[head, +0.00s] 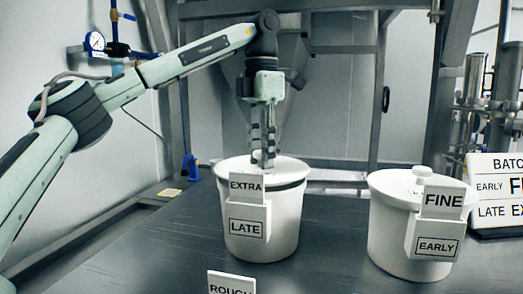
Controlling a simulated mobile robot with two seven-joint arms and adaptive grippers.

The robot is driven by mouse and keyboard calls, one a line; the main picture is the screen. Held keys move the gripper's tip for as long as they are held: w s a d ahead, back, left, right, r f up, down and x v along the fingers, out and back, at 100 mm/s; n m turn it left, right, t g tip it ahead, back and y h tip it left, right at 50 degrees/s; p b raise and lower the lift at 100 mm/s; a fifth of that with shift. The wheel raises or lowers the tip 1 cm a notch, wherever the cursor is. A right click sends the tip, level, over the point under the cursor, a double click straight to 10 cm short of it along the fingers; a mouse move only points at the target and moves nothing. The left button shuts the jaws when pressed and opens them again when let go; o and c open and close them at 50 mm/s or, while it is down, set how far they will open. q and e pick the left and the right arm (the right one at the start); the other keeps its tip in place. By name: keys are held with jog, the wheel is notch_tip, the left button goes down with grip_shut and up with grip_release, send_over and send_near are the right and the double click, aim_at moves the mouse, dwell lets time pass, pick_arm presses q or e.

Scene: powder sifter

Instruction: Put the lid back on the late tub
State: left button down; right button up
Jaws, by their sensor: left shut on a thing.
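The late tub (287,220) is a white round tub on the dark table, with tags reading EXTRA and LATE on its front. Its white lid (288,168) lies level over the tub's mouth. A dark line shows between lid and rim at the right, so I cannot tell whether the lid is fully seated. My left gripper (263,163) points straight down over the lid's middle and is shut on the lid's knob, which its fingers hide. My right gripper is not in view.
The early tub (390,235), tagged FINE and EARLY, stands to the right with its knobbed lid (398,184) on. A ROUGH tag (231,284) shows at the front edge. A batch sign (500,190) stands at far right. The table's left part (150,240) is clear.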

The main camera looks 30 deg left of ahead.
pick_arm(q)
jog(key=shift+p, duration=0.3)
dwell(0.5)
jog(key=shift+f, duration=0.2)
dwell(1.0)
jog(key=c, duration=0.6)
grip_release()
jog(key=shift+c, duration=0.2)
jog(key=shift+r, duration=3.55)
